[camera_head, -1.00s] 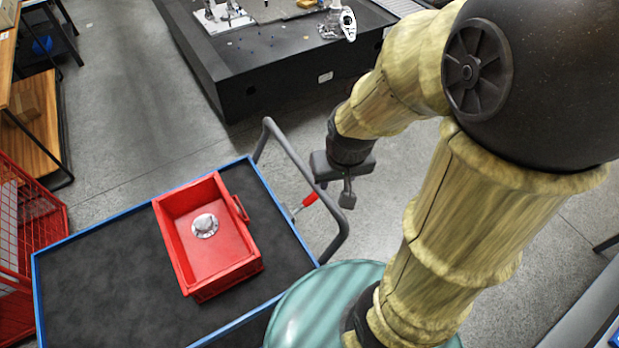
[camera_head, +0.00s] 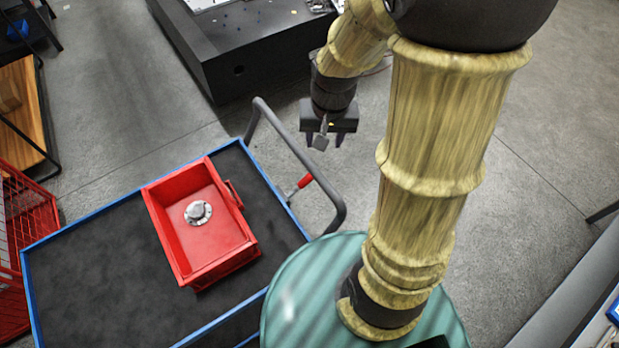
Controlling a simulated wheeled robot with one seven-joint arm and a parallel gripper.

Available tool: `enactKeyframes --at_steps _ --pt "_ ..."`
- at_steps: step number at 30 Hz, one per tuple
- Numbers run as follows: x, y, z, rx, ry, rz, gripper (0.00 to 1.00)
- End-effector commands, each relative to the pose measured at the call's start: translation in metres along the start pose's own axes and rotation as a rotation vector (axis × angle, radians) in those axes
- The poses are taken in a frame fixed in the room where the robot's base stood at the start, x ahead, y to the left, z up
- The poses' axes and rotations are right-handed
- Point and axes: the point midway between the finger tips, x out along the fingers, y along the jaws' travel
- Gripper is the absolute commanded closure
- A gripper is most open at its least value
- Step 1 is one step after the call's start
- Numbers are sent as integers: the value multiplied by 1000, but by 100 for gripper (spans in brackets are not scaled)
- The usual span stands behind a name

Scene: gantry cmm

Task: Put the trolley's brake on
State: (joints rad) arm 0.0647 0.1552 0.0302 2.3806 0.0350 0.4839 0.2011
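The trolley (camera_head: 85,290) has a dark top with a blue rim and a grey push handle (camera_head: 300,152) on its right side. A small lever with a red grip (camera_head: 304,181) sits at that side, between the blue rim and the handle, tilted up to the right. I take it for the brake lever. My gripper (camera_head: 323,143) hangs above and slightly right of the red grip in the picture, apart from it. Its fingers look spread with nothing between them. The lever is fully in view; its lower pivot is small and unclear.
A red bin (camera_head: 163,238) with a round silver part (camera_head: 198,212) inside stands on the trolley. A dark machine base (camera_head: 245,65) lies behind. A red wire cage (camera_head: 20,245) is at the left. My teal base is at the trolley's near right corner.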

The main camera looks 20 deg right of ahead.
Motion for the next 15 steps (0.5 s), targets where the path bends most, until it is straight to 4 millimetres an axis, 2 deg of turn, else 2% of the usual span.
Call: enactKeyframes --at_steps 1,6,15 --pt "18 1 -14 83 -37 1 53" --pt "60 2 -56 392 -170 6 53" --pt "144 14 -113 916 -420 40 53"
